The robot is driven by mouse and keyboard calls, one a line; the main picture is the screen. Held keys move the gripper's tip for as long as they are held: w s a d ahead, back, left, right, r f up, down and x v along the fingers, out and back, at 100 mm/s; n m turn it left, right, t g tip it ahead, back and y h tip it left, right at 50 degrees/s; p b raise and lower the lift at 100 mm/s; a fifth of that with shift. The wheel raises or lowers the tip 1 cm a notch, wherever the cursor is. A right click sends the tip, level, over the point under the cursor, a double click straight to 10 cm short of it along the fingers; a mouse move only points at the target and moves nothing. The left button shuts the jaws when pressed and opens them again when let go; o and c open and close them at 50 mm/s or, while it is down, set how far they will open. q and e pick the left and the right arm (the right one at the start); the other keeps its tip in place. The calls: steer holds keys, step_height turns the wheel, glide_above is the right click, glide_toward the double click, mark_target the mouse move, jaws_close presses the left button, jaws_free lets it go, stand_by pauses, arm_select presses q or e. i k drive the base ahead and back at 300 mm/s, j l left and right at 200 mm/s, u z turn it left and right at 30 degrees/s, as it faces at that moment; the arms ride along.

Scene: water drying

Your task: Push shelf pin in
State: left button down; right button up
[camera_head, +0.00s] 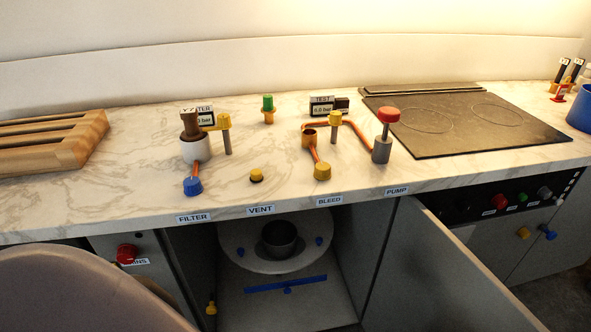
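Neither of my grippers shows in the head view. Below the counter is an open cabinet with a round pale shelf (238,235) inside, holding a dark pot (280,237). A small yellow knob-headed pin (211,308) sits low at the cabinet's left front edge. Small blue knobs show at the round shelf's left (240,253) and right (318,241). A blue bar (305,283) with a blue knob lies below the shelf. No part is labelled as the shelf pin, and I cannot tell how deep any pin sits.
The open grey cabinet door (425,270) sticks out at the right. A brown rounded surface (75,295) blocks the lower left. The marble counter (130,180) carries valves, gauges, a wooden rack (50,140) and a dark hob (465,120). A red knob (126,252) is on the left panel.

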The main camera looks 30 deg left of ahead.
mark_target(212, 309)
steer(key=u, duration=1.2)
